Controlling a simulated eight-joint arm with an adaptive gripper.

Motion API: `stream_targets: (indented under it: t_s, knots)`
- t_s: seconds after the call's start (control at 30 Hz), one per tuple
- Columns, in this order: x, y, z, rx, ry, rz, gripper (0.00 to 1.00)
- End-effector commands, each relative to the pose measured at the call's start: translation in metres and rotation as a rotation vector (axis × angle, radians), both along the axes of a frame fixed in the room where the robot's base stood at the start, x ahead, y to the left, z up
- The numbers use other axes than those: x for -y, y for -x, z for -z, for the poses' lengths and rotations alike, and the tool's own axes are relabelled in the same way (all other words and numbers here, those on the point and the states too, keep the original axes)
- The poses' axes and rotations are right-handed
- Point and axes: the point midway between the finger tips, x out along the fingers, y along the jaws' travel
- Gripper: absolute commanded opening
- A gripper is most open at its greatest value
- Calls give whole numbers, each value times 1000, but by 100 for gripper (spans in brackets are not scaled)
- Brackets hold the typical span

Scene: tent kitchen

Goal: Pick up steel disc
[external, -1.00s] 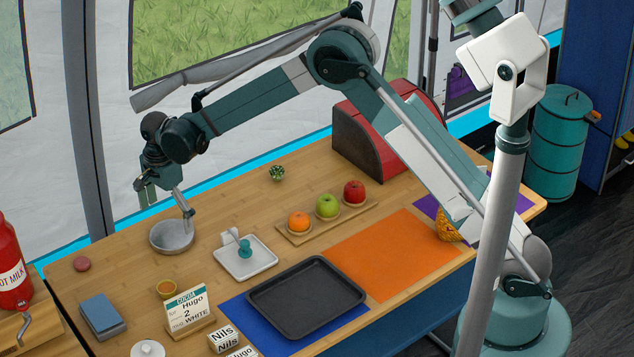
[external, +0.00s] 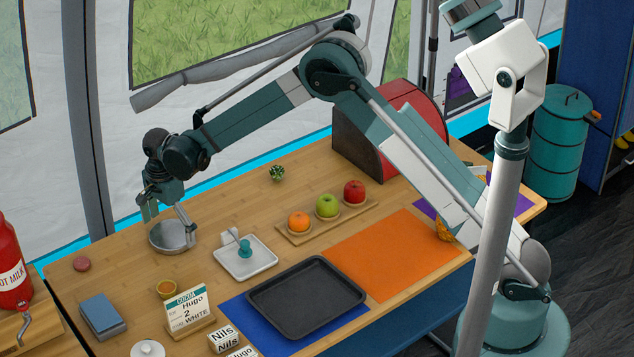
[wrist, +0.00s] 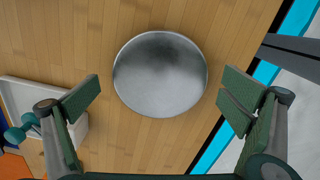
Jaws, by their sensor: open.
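The steel disc (external: 170,236) is a round, shallow grey metal piece lying on the wooden table near its back left edge. In the wrist view the steel disc (wrist: 160,74) shows whole, with bare wood around it. My gripper (external: 170,222) is over the disc in the external view, pointing down, and hides part of it. In the wrist view my gripper (wrist: 168,98) is open and empty, one finger to each side of the disc, with gaps between. How high the fingertips stand above the table is hard to tell.
A white square tray (external: 263,269) with a teal-knobbed thing stands right of the disc. A board (external: 297,240) with an orange and two apples lies farther right. A black baking tray (external: 320,297) sits in front. A small pink puck (external: 82,264) lies left. Tent wall is behind.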

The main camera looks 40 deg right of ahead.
Motion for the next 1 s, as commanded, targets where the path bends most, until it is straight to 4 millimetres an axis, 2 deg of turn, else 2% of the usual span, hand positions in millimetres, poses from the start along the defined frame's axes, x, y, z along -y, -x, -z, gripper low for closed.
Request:
stream_targets:
  t_s: [0.57,0.87,1.0]
  knots:
    - [0,0,1,0,0,0,99]
    - [0,0,1,0,0,0,60]
    - [0,0,1,0,0,0,58]
